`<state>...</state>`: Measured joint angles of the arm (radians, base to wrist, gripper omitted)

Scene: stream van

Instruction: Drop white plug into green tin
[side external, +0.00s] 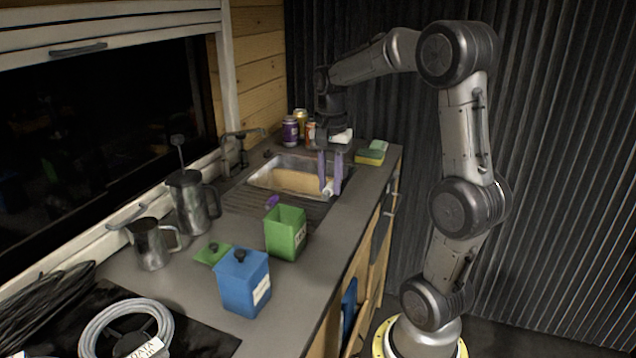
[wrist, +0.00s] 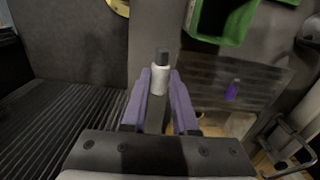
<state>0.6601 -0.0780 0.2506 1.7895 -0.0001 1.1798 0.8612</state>
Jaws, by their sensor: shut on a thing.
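The white plug (side external: 327,187) is between the tips of my gripper's purple fingers (side external: 331,183), above the counter edge by the sink. In the wrist view the plug (wrist: 159,82) is a small white cylinder with a dark end, and my gripper (wrist: 160,90) is shut on it. The green tin (side external: 285,236) stands open on the counter, nearer the side camera than my gripper and apart from it. Part of the green tin (wrist: 238,22) shows at the top of the wrist view. Its inside bottom is hidden in the side view.
A blue lidded tin (side external: 243,285) and a green lid (side external: 212,253) are near the green tin. A small purple thing (side external: 272,202) lies behind it. The sink (side external: 290,176), a tap (side external: 240,148), cans (side external: 290,132) and a sponge (side external: 370,157) are farther back. A press pot (side external: 190,203) and jug (side external: 150,245) stand left.

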